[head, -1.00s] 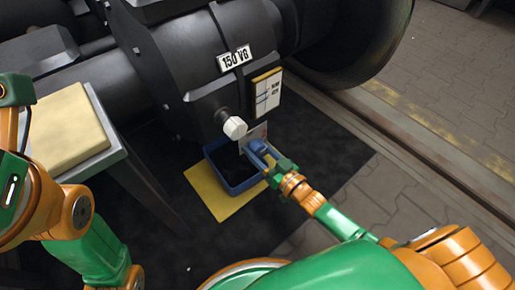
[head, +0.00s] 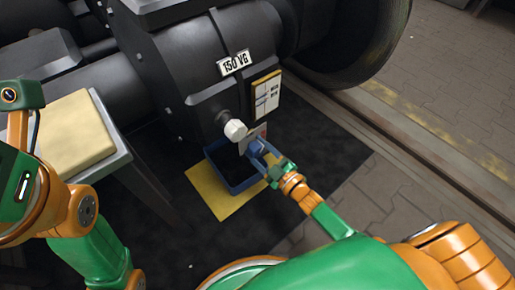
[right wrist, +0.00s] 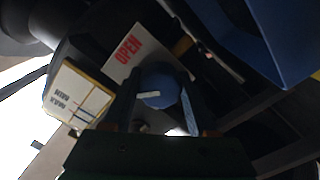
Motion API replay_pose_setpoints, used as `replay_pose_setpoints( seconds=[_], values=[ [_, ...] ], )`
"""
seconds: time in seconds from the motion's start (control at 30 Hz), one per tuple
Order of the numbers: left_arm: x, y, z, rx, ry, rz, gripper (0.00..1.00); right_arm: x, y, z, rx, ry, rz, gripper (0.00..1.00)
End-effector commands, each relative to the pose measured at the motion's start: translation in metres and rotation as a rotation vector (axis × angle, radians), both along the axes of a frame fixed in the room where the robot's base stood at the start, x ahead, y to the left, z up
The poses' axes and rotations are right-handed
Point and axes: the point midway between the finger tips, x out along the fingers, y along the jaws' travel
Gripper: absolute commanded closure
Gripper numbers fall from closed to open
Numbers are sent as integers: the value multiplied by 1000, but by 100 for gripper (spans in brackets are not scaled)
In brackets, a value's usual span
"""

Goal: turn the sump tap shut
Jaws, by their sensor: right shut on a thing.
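The sump tap, a round blue knob with a white bar (right wrist: 160,86), sits between the fingers of my right gripper (right wrist: 161,108) in the right wrist view. The fingers touch it on both sides. The white bar lies nearly level across that picture. A white tag with red OPEN (right wrist: 127,52) is just behind the knob. In the head view my right gripper (head: 260,150) is at the tap, low on the black housing (head: 185,70) marked 150 VG, and largely covers the knob. My left gripper is out of view; only the left arm shows.
A white hexagonal plug (head: 235,130) sticks out just above-left of my right gripper. A blue tray (head: 238,191) stands below on a yellow mat (head: 208,193). A level plate (head: 266,95) is above right. A stand with a cream pad (head: 68,135) is at left.

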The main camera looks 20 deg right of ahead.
Motion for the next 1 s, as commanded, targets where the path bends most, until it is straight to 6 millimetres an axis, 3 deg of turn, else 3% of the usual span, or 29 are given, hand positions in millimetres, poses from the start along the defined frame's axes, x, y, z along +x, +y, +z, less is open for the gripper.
replay_pose_setpoints(
  seconds=[0.5,1.0],
  values=[
    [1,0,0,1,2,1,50,0,-1,0,-418,-150,-1,98],
    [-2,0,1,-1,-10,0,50,0,-1,1,-605,-219,-1,98]
  ],
)
